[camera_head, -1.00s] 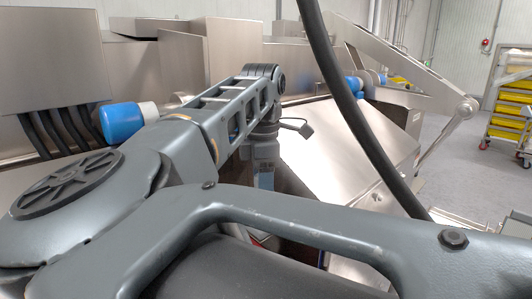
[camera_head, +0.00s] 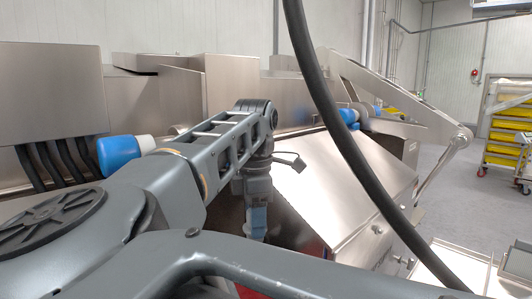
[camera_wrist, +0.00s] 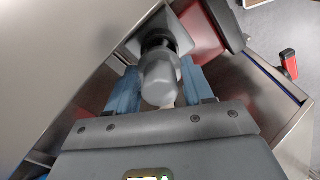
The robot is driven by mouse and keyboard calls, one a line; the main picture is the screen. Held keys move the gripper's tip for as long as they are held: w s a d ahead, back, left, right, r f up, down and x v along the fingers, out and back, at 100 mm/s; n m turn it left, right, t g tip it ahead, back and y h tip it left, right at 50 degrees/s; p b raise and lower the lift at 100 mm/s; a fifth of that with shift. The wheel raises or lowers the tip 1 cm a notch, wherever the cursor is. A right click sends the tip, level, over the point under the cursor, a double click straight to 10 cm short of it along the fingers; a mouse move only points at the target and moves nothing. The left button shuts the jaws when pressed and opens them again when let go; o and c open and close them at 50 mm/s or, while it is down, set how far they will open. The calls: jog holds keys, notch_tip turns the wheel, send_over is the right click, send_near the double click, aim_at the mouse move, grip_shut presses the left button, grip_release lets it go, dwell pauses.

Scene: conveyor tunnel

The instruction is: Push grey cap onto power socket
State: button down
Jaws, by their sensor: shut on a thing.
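The grey cap (camera_wrist: 160,82) is a rounded grey cylinder between the blue fingers of my gripper (camera_wrist: 160,76) in the wrist view. The fingers lie on both sides of it and are shut on it. Just beyond the cap is a dark round part (camera_wrist: 157,40) on a pale square plate, in line with the cap; it looks like the power socket. I cannot tell whether cap and socket touch. In the head view my gripper (camera_head: 257,222) points down beside the metal machine; the cap and socket are hidden there.
A red box (camera_wrist: 205,28) is next to the socket plate. Metal panels stand close on the left, and a sloping metal cover (camera_head: 335,185) is right of my gripper in the head view. A black cable (camera_head: 325,110) hangs in front. Open floor (camera_head: 450,205) is at the right.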

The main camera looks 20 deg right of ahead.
jog(key=shift+w+a, duration=0.1)
jog(key=shift+a, duration=0.45)
jog(key=shift+d+f+b, duration=0.15)
jog(key=shift+d+b, duration=0.1)
jog(key=shift+b, duration=0.1)
dwell(0.3)
jog(key=shift+d, duration=0.35)
jog(key=shift+s+d+f, duration=0.2)
jog(key=shift+d+f, duration=0.15)
dwell(0.5)
jog(key=shift+r, duration=0.2)
jog(key=shift+w+a+f+b, duration=0.1)
jog(key=shift+f+b, duration=0.8)
jog(key=shift+f, duration=0.05)
dwell(0.3)
jog(key=shift+c, duration=1.8)
grip_release()
